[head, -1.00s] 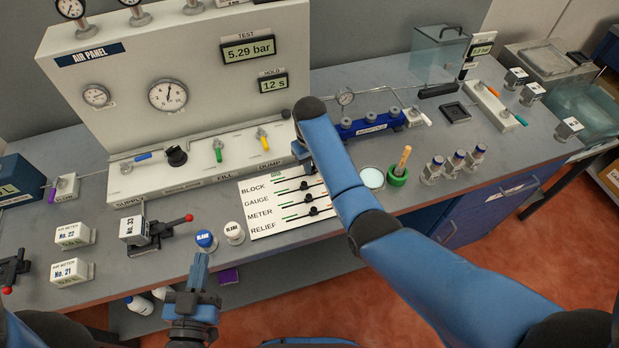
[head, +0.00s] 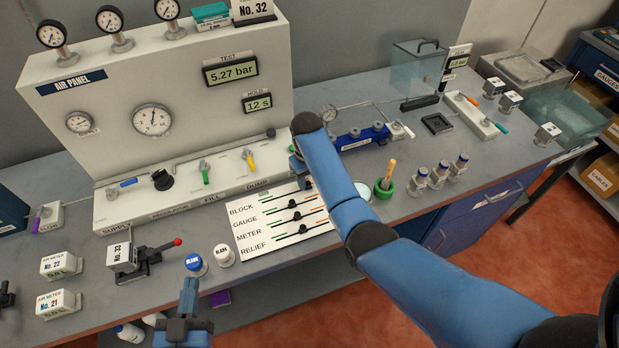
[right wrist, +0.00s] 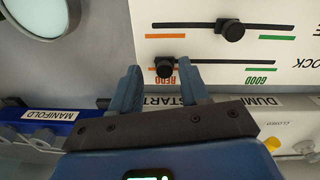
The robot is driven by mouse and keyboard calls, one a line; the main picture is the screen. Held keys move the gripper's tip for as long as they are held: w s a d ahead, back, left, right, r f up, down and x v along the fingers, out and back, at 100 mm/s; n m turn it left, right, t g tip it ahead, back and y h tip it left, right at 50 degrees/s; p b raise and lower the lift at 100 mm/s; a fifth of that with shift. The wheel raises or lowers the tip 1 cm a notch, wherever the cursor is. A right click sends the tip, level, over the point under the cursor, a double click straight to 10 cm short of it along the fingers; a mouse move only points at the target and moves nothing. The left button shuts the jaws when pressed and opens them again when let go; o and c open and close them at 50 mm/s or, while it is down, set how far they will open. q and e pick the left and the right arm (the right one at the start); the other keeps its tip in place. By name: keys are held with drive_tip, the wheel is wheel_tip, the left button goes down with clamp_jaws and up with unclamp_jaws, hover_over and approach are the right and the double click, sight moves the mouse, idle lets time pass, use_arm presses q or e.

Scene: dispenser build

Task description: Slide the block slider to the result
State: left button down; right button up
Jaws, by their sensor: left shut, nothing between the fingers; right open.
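The white slider board (head: 262,262) lies on the bench in the head view, with rows BLOCK, GAUGE, METER and RELIEF. In the right wrist view, the block slider's black knob (right wrist: 164,66) sits at the orange REDO end of its track, away from the green GOOD end. My right gripper (right wrist: 160,78) is open, with its fingertips on either side of that knob's position; contact is not clear. In the head view my right arm hides most of that gripper. The gauge slider knob (right wrist: 232,30) is near mid-track. My left gripper (head: 188,288) is shut and empty before the bench's front edge.
The air panel (head: 180,85) stands behind the board; its TEST display (head: 230,70) reads 5.27 bar. A blue manifold (head: 360,138) is right of my right gripper. A green cup (head: 384,187) stands to the right.

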sight(308, 183)
drive_tip(key=shift+a, duration=0.1)
drive_tip(key=shift+r, duration=0.25)
wheel_tip(308, 183, up, 7)
drive_tip(key=shift+r+b, duration=0.2)
drive_tip(key=shift+b, duration=0.5)
drive_tip(key=shift+s+r+p, duration=0.1)
drive_tip(key=shift+r+p, duration=0.65)
drive_tip(key=shift+r, duration=0.75)
drive_tip(key=shift+a, duration=0.1)
